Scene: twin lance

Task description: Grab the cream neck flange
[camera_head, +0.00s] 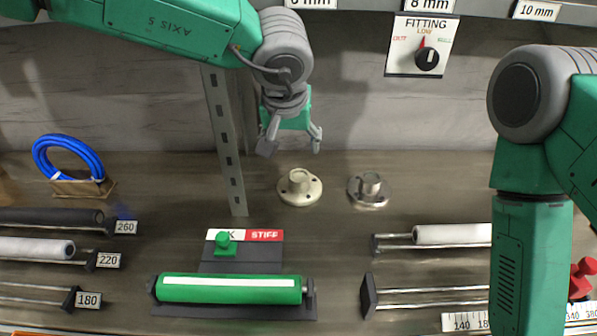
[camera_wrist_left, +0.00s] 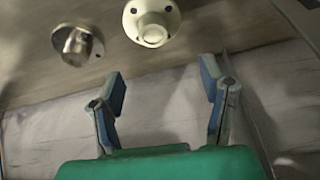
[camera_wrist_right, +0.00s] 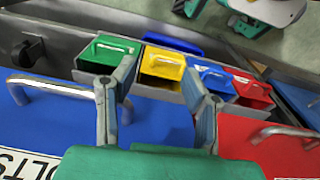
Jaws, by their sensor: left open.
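The cream neck flange (camera_head: 300,187) lies on the bench with its neck up, left of a grey metal flange (camera_head: 369,189). In the left wrist view the cream flange (camera_wrist_left: 152,22) is at the top, beyond the fingertips, with its upper edge cut off. My left gripper (camera_head: 290,148) is open and empty, above and behind the cream flange and apart from it. My right gripper (camera_wrist_right: 157,85) shows only in its own wrist view, its fingers apart with nothing between them, over coloured bins and panels.
A slotted metal upright (camera_head: 225,140) stands close left of the cream flange. A green roller (camera_head: 230,289) on a dark stand is in front. A blue hose coil (camera_head: 68,158) is at left, and rods on brackets lie at both sides.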

